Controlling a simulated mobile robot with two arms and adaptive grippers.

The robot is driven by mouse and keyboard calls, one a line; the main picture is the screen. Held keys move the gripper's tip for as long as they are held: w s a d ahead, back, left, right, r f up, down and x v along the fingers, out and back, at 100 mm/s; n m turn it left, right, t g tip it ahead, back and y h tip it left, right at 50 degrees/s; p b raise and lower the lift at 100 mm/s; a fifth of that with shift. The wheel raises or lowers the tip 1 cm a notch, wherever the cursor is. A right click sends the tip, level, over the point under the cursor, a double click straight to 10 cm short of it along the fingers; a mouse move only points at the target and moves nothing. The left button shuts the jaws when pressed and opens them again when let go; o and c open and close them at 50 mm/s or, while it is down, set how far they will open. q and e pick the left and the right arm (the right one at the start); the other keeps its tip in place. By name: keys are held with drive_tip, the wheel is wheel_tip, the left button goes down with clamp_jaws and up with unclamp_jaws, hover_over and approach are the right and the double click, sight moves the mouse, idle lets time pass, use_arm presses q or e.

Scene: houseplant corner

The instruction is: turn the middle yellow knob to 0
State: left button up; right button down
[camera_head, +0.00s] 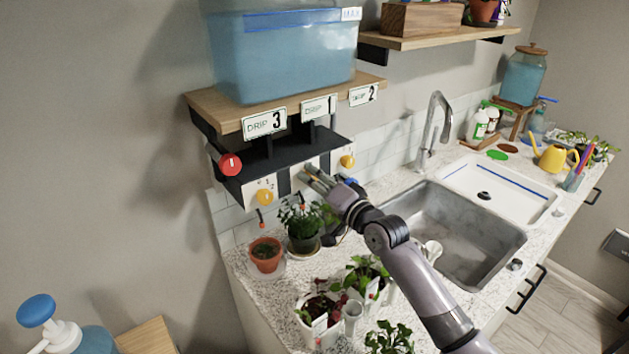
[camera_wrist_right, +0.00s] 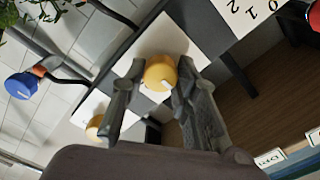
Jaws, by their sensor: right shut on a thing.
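The middle yellow knob (camera_wrist_right: 158,72) sits on a white plate on the dark panel, between the two fingers of my right gripper (camera_wrist_right: 152,88), which is shut on it. A white pointer mark shows on the knob's face; its scale numbers are not readable. In the head view, my right gripper (camera_head: 313,178) reaches the panel and hides this knob. The left yellow knob (camera_head: 264,197) and the right yellow knob (camera_head: 347,161) stand on either side; the right one also shows in the wrist view (camera_wrist_right: 95,127). My left gripper is not in view.
A red knob (camera_head: 230,164) is at the panel's left end. Above is a shelf (camera_head: 215,108) with a blue water tank (camera_head: 282,60). Potted plants, including a terracotta pot (camera_head: 266,256), stand below; the sink (camera_head: 455,240) is to the right. A blue knob (camera_wrist_right: 22,85) shows in the wrist view.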

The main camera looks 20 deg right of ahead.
drive_tip(key=c, duration=1.7)
unclamp_jaws()
drive_tip(key=shift+f, duration=0.2)
drive_tip(key=o, duration=0.5)
drive_tip(key=shift+r, duration=0.15)
drive_tip(key=shift+c, duration=0.2)
drive_tip(key=v, duration=1.2)
drive_tip(key=shift+r, duration=0.1)
